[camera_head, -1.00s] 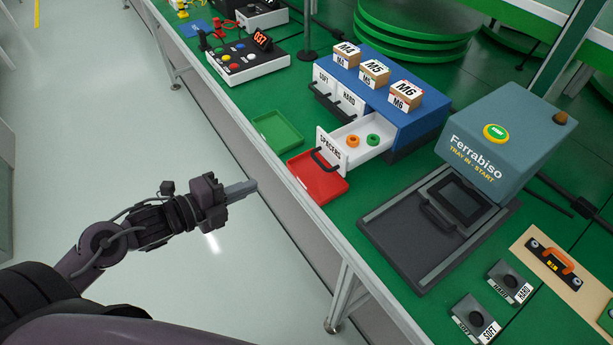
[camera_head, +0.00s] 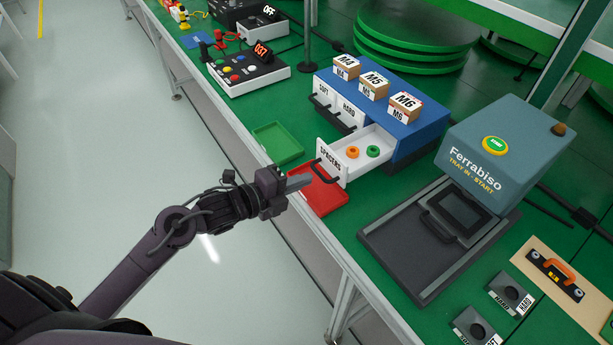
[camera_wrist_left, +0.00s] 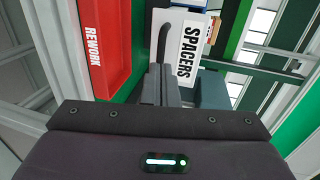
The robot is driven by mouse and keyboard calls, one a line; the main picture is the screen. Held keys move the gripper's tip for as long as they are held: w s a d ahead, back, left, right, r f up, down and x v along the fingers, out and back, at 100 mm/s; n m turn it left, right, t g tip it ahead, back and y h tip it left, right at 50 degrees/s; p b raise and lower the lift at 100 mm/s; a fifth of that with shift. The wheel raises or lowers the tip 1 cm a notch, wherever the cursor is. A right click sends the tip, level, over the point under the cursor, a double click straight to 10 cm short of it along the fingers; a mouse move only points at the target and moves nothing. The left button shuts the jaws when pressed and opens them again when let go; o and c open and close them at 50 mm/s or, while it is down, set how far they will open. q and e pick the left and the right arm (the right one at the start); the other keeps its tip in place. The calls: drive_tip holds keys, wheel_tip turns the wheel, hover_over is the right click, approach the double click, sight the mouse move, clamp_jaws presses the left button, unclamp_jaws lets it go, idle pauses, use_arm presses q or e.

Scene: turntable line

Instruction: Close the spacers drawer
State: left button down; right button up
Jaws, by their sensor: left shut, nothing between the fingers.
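The spacers drawer (camera_head: 352,156) is pulled out of the blue cabinet (camera_head: 410,128). An orange ring (camera_head: 353,152) and a green ring (camera_head: 373,152) lie in it. Its white front carries a SPACERS label and a dark handle; the front also shows in the left wrist view (camera_wrist_left: 190,50). My left gripper (camera_head: 308,180) is shut and empty, in front of the drawer and by the red tray (camera_head: 325,200). In the left wrist view its fingers (camera_wrist_left: 160,75) point toward the drawer front; I cannot tell whether they touch. The right gripper is not in view.
The red REWORK tray lies below the drawer front and a green tray (camera_head: 278,144) to its left. Boxes labelled M4, M5 and M6 (camera_head: 405,108) stand on the cabinet. The Ferrabiso machine (camera_head: 500,150) is on the right. The table's front edge runs beneath my left arm.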

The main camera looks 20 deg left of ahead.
sight(330, 167)
use_arm(q)
drive_tip(key=shift+x, duration=0.9)
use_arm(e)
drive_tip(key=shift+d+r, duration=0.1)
